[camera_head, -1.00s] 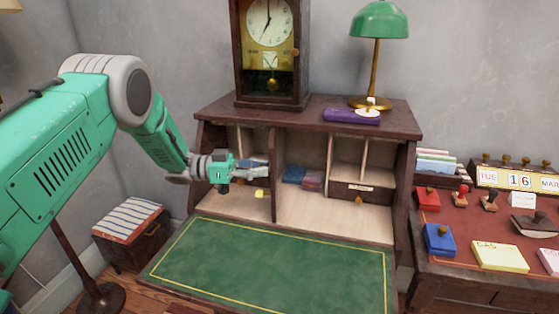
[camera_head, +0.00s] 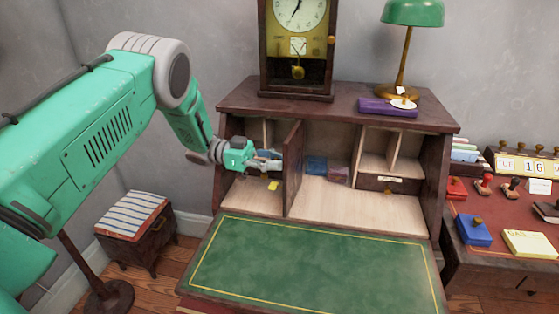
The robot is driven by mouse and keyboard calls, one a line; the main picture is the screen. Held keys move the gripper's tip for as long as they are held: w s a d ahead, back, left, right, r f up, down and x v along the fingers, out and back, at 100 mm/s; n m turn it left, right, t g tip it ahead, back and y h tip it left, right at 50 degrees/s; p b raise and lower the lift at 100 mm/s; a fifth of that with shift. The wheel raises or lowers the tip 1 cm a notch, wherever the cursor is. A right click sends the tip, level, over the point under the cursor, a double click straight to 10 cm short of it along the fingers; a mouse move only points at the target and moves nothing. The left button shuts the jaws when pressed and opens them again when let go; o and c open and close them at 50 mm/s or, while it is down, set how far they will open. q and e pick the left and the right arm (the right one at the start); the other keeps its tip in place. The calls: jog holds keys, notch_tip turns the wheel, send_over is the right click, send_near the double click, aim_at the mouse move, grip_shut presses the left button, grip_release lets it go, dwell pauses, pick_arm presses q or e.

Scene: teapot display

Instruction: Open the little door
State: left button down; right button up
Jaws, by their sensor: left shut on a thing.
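The little door (camera_head: 293,168) is a narrow dark-brown panel at the left compartment of the desk. It stands swung outward, seen at a steep angle, so the compartment beside it is open to view. My left gripper (camera_head: 272,160) is in front of that compartment, its grey fingers at the panel's left side. It is shut, apparently on the door; the exact contact is too small to see. A small yellow thing (camera_head: 272,186) lies below the fingers in the compartment. My right gripper is out of view.
The green writing surface (camera_head: 318,262) is clear. A clock (camera_head: 298,45), a purple box (camera_head: 388,107) and a green lamp (camera_head: 411,13) stand on the desk top. A striped stool (camera_head: 133,213) is left; a red-topped table (camera_head: 513,220) is right.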

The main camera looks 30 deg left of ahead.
pick_arm(q)
jog(key=shift+r, duration=0.15)
jog(key=c, duration=1.7)
grip_release()
jog(key=shift+o, duration=1.3)
jog(key=shift+s+r, duration=0.1)
jog(key=shift+s, duration=0.15)
jog(key=shift+r, duration=0.1)
notch_tip(320, 180, up, 10)
jog(key=shift+d, duration=0.1)
